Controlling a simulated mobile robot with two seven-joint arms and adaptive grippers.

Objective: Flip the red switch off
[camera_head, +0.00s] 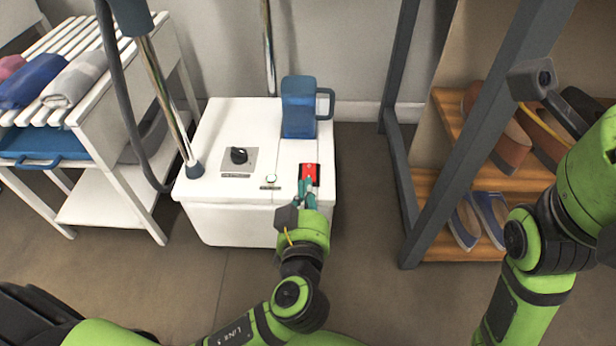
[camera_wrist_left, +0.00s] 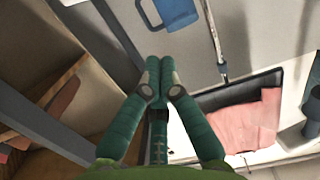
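The red switch (camera_head: 309,170) has a dark surround and sits on top of the white machine (camera_head: 228,117), near its right side. I cannot tell which way the switch is set. My left gripper (camera_head: 302,190) is over the near edge of the switch, its teal fingers pointing at it and hiding part of it. Contact cannot be told. In the left wrist view the left gripper's fingers (camera_wrist_left: 158,66) are together at the tips, with nothing seen between them. My right arm is at the right of the head view, its gripper out of view.
A blue jug (camera_head: 298,110) stands on the machine just behind the switch. A black knob (camera_head: 239,155) and a small button (camera_head: 272,179) are to the left. A white slatted rack (camera_head: 112,108) stands left, a dark metal frame (camera_head: 432,195) and shoe shelves (camera_head: 512,183) right.

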